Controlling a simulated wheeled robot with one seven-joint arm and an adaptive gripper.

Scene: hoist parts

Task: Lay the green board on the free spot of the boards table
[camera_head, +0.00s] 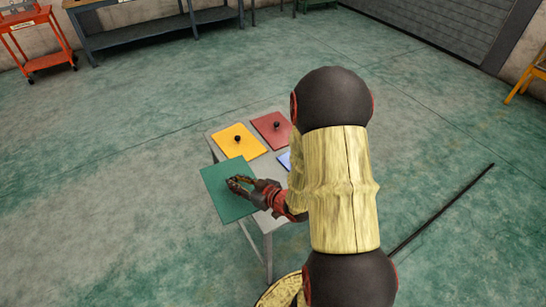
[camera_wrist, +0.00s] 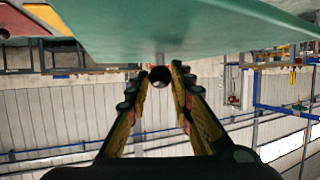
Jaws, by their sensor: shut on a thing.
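The green board (camera_head: 218,206) is held up by its knob in my gripper (camera_head: 236,183), over the near left edge of the boards table (camera_head: 266,169), partly beyond that edge. In the wrist view the two fingers (camera_wrist: 160,82) are shut on the dark round knob (camera_wrist: 160,75), with the board's face (camera_wrist: 190,30) across the top. On the grey table lie a yellow board (camera_head: 228,147) and a red board (camera_head: 272,136), each with a black knob. A blue board (camera_head: 284,160) is mostly hidden by my arm. The near part of the table shows bare, partly covered from view.
A blue-grey workbench (camera_head: 165,25) and an orange cart (camera_head: 38,40) stand along the back wall. A yellow stand (camera_head: 527,78) is at the right edge. The green floor around the table is open. A thin dark line runs on the floor at right.

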